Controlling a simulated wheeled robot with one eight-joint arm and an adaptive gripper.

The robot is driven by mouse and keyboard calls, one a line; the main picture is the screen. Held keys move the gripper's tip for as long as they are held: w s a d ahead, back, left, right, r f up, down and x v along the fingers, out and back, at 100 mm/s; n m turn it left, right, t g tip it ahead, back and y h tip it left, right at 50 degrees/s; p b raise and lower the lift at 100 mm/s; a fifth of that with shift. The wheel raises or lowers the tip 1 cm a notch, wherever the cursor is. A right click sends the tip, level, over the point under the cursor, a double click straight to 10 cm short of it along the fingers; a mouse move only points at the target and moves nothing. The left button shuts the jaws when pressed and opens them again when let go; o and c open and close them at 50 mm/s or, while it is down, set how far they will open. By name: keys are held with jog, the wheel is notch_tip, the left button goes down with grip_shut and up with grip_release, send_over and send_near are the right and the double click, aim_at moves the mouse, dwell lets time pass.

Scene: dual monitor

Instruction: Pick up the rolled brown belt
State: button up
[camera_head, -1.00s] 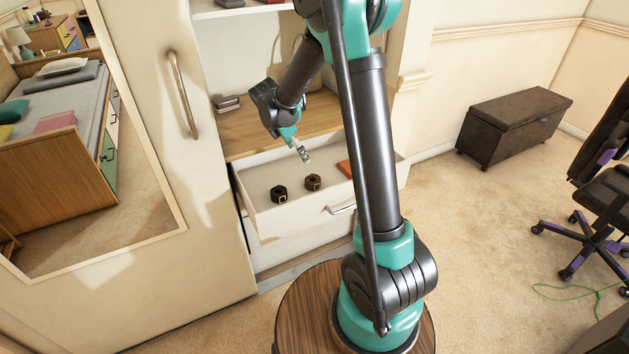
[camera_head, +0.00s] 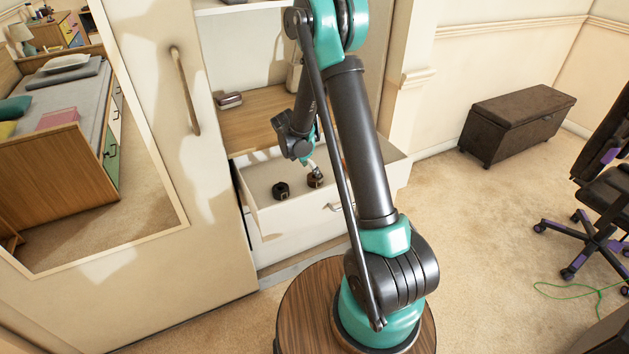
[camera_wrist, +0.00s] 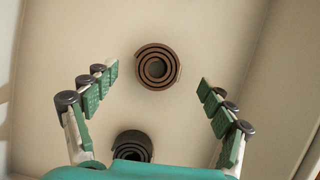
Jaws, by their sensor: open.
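The rolled brown belt (camera_wrist: 158,66) lies in the open drawer (camera_head: 258,213), seen from above as a spiral in the wrist view. In the head view the brown belt (camera_head: 314,181) is partly behind my fingers. A rolled black belt (camera_head: 281,191) lies to its left; in the wrist view the black belt (camera_wrist: 132,147) is lower down, partly hidden by my gripper's body. My gripper (camera_wrist: 158,82) is open and empty, with a finger on each side of the brown belt's line. It is over the drawer, and the fingers do not touch the belt in the wrist view.
The drawer walls surround the belts; one wall edge (camera_wrist: 268,75) runs along the right in the wrist view. A wooden shelf (camera_head: 250,122) is above and behind the drawer, with small dark items (camera_head: 229,100) on it. The wardrobe door with handle (camera_head: 185,90) stands to the left.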

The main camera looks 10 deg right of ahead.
aim_at(314, 179)
jog(key=shift+x, duration=2.35)
jog(key=shift+w+a, duration=0.15)
jog(key=shift+c, duration=0.3)
jog(key=c, duration=1.2)
